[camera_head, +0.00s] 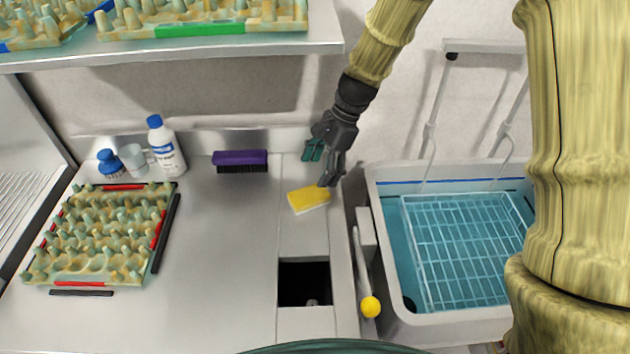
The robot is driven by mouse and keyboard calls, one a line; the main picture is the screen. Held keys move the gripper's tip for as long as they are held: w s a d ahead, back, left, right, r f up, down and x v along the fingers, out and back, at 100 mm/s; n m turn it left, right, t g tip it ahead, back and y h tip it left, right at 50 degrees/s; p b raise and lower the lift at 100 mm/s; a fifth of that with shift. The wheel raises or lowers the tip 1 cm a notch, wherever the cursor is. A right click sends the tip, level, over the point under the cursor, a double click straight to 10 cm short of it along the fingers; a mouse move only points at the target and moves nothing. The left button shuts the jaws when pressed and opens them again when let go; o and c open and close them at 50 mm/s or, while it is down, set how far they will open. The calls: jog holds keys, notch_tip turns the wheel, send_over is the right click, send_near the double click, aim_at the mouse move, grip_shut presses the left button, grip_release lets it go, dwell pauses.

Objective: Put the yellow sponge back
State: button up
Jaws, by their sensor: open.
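The yellow sponge (307,199) lies on the metal counter, just beyond the dark square opening and left of the sink. My gripper (322,168) is open and comes down from the upper right. Its fingers are just above and behind the sponge, one dark finger beside its right end. From this one view I cannot tell whether that finger touches the sponge. The sponge is in plain sight except possibly a bit at its right end.
A purple brush (240,160) lies near the back wall. The sink (380,225) with a blue rack (465,250) is at right. A shelf (200,48) hangs above. The counter's middle is clear.

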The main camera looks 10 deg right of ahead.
jog(key=shift+b+v, duration=0.35)
jog(key=shift+v, duration=1.5)
jog(key=shift+s, duration=0.1)
